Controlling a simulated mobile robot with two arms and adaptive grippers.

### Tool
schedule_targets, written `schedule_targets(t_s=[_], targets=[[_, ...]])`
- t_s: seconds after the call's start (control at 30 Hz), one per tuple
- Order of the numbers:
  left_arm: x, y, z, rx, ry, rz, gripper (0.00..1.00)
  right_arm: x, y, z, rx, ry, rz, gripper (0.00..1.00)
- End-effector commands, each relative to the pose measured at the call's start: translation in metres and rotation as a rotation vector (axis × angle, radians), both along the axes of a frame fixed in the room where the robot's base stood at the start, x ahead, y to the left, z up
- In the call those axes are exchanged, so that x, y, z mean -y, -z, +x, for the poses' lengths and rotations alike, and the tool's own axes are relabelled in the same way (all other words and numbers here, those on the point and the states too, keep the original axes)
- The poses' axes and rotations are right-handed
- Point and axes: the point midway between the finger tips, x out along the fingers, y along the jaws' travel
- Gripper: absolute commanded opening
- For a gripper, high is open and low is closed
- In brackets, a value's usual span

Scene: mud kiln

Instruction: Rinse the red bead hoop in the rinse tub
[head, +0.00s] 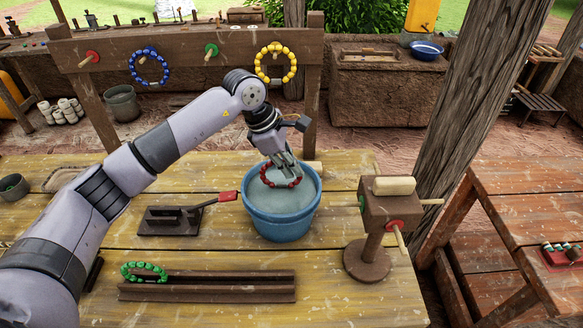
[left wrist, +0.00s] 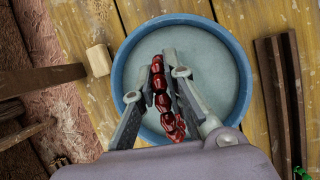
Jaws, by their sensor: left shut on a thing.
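The red bead hoop (head: 281,183) hangs from my left gripper (head: 283,163) over the mouth of the blue rinse tub (head: 281,222). The left gripper is shut on the hoop's beads. In the left wrist view the hoop (left wrist: 162,97) lies between the two fingers (left wrist: 163,90), with the round tub (left wrist: 222,27) and its grey water behind it. In the head view the hoop's lower edge is at or close to the water; I cannot tell whether it dips in. My right gripper is not in view.
A wooden post stand (head: 368,261) stands right of the tub. A red-handled flat tool (head: 170,221) lies left. A dark trough (head: 210,287) with a green bead hoop (head: 145,271) lies in front. Blue (head: 148,67) and yellow (head: 275,63) hoops hang on the rear rail.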

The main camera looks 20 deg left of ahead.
Motion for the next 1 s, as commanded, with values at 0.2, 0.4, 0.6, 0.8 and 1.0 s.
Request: schedule_targets(t_s=[0.2, 0.4, 0.6, 0.8, 1.0], targets=[[0.000, -0.020, 0.000, 0.001, 0.000, -0.001, 0.00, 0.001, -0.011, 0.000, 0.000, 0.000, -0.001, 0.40], [0.000, -0.036, 0.000, 0.001, 0.000, -0.001, 0.00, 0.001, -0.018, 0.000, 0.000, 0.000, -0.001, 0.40], [0.000, -0.046, 0.000, 0.000, -0.001, 0.000, 0.00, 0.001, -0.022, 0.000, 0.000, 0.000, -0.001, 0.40], [0.000, -0.046, 0.000, 0.000, -0.001, 0.000, 0.00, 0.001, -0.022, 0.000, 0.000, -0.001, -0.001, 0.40], [0.000, -0.046, 0.000, 0.000, 0.000, 0.000, 0.00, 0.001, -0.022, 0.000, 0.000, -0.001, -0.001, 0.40]])
